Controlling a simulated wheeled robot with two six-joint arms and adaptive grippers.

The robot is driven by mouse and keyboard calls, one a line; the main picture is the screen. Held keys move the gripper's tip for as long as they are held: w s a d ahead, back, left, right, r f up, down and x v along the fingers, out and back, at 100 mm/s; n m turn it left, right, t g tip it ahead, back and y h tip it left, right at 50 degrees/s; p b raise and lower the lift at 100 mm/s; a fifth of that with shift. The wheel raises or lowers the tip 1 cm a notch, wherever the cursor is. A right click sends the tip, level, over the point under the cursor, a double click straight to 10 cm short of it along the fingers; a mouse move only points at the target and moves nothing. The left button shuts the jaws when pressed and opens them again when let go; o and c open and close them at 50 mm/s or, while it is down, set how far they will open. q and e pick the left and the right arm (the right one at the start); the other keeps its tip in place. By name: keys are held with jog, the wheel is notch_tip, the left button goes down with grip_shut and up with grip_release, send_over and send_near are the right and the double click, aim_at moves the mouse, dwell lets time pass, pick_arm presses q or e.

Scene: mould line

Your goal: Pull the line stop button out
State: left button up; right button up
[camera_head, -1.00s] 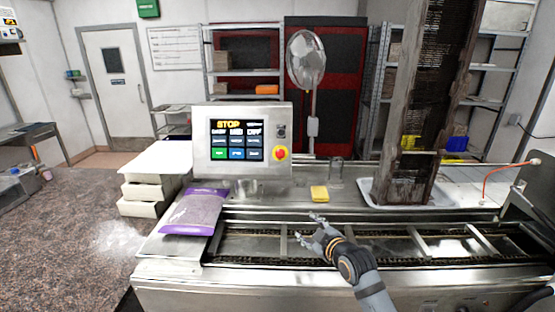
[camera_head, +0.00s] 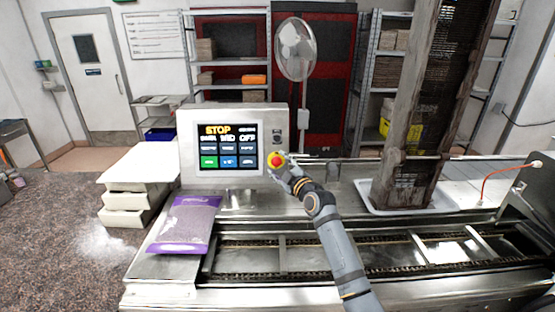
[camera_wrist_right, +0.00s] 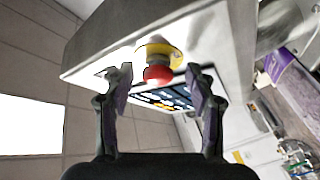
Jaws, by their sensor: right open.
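The line stop button (camera_head: 277,160) is a red knob on a yellow collar at the right side of the control panel (camera_head: 187,150), beside the lit screen (camera_head: 229,146) reading STOP. In the right wrist view the red button (camera_wrist_right: 158,74) lies ahead, between the two fingertips. My right gripper (camera_head: 280,173) is just below and in front of the button in the head view. It is open in the right wrist view (camera_wrist_right: 165,82), with a finger on each side of the button and visible gaps. Contact is not visible. My left gripper is not in view.
A purple bag (camera_head: 185,224) lies on the metal line left of my arm. White trays (camera_head: 136,218) are stacked at the left. A conveyor channel (camera_head: 345,262) runs below my arm.

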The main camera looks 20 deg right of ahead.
jog(key=shift+w+r, duration=0.1)
jog(key=shift+w, duration=0.25)
jog(key=shift+s+a+r, duration=0.1)
jog(key=shift+c, duration=2.1)
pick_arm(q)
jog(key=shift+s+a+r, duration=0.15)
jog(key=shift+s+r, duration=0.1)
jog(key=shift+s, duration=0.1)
pick_arm(e)
grip_shut()
